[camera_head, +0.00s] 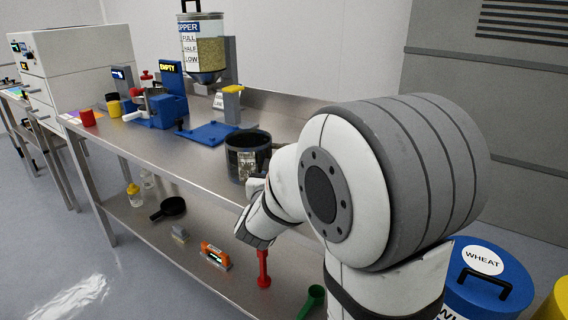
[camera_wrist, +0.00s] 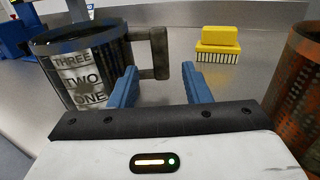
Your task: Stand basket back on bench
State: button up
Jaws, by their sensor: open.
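The basket, a dark cylindrical vessel (camera_wrist: 72,68) with a grey side handle (camera_wrist: 158,52) and a label reading THREE, TWO, ONE, stands upright on the steel bench. It also shows in the head view (camera_head: 243,160), near the bench's front edge, partly hidden by my arm. My gripper (camera_wrist: 162,84) is open, with its two blue fingers apart and nothing clamped. The handle appears between the fingertips in the wrist view; I cannot tell whether it lies between them or just beyond. In the head view my arm mostly hides the gripper.
A yellow brush (camera_wrist: 218,44) lies behind on the bench. A rust-brown rounded object (camera_wrist: 298,95) stands close on the right. A blue mat (camera_head: 208,133), hopper (camera_head: 203,50) and blue stand (camera_head: 171,88) occupy the bench. A blue wheat bin (camera_head: 487,285) stands at the lower right.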

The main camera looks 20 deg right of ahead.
jog(key=v, duration=0.4)
jog(key=shift+s, duration=0.15)
jog(key=shift+a+r, duration=0.1)
jog(key=shift+a+r+n+y, duration=0.2)
jog(key=shift+n+y, duration=0.1)
jog(key=shift+n, duration=0.3)
jog(key=a+n+y+p, duration=0.1)
jog(key=n+y, duration=0.1)
jog(key=n, duration=0.2)
jog(key=a+r+n+g+y+p, duration=0.1)
jog(key=a+n+y+p, duration=0.1)
jog(key=n, duration=0.2)
jog(key=s+a+r+n+y+p, duration=0.1)
jog(key=a+n+y+p, duration=0.1)
jog(key=n, duration=0.3)
jog(key=shift+a+y, duration=0.15)
jog(key=shift+y, duration=0.15)
jog(key=s+r+n+g+y+p, duration=0.2)
jog(key=s+n+g+p, duration=0.7)
jog(key=s+n, duration=1.3)
jog(key=n+g, duration=0.2)
jog(key=n, duration=0.4)
jog(key=shift+r+g+p, duration=0.3)
jog(key=shift+r+g, duration=0.1)
